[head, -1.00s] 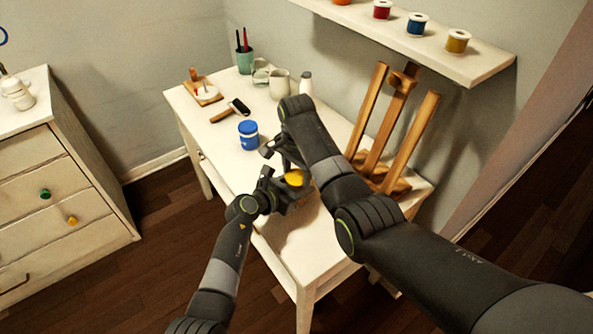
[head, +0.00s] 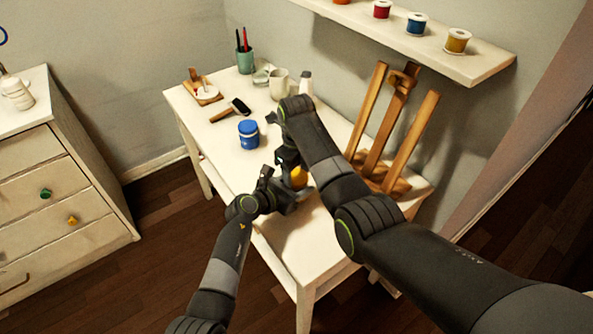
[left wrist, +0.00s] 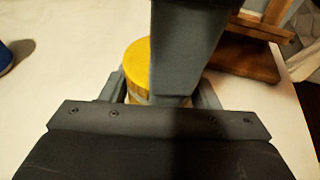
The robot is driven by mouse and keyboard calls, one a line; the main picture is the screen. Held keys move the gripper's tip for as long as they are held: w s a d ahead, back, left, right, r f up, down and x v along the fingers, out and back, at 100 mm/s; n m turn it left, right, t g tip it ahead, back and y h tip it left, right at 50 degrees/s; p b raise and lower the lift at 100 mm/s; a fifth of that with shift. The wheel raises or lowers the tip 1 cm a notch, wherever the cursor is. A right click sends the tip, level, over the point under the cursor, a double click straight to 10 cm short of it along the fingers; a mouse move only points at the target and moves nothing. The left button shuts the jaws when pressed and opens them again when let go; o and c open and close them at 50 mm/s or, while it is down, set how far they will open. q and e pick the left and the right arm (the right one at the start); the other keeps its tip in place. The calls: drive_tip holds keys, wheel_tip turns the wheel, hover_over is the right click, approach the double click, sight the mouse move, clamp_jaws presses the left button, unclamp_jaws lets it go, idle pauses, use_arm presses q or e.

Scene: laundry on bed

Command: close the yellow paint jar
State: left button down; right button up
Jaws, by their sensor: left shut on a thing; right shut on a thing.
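The yellow paint jar (head: 299,177) stands near the front of the white table, largely hidden behind my grippers. In the left wrist view its round yellow top (left wrist: 137,62) shows, with a paler body just below. My left gripper (head: 286,196) is shut around the jar's body from the left; its fingers flank the jar in the left wrist view (left wrist: 160,92). My right gripper (head: 289,163) reaches down from above and is shut at the yellow lid. A dark grey part of it covers the right side of the top. Whether the lid sits fully level is hidden.
A blue jar (head: 248,134) stands left of the grippers. Behind are a brush (head: 231,110), a cup (head: 279,84), a white bottle (head: 305,84) and a pen holder (head: 245,61). A wooden easel (head: 390,135) stands close right. The table's front left is clear.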

drive_tip(key=shift+m, duration=0.5)
drive_tip(key=o, duration=0.9)
drive_tip(key=shift+o, duration=0.3)
drive_tip(key=shift+s+a, duration=0.15)
drive_tip(key=shift+r, duration=0.1)
drive_tip(key=shift+r, duration=2.25)
drive_tip(key=shift+n, duration=0.3)
drive_tip(key=shift+c, duration=0.4)
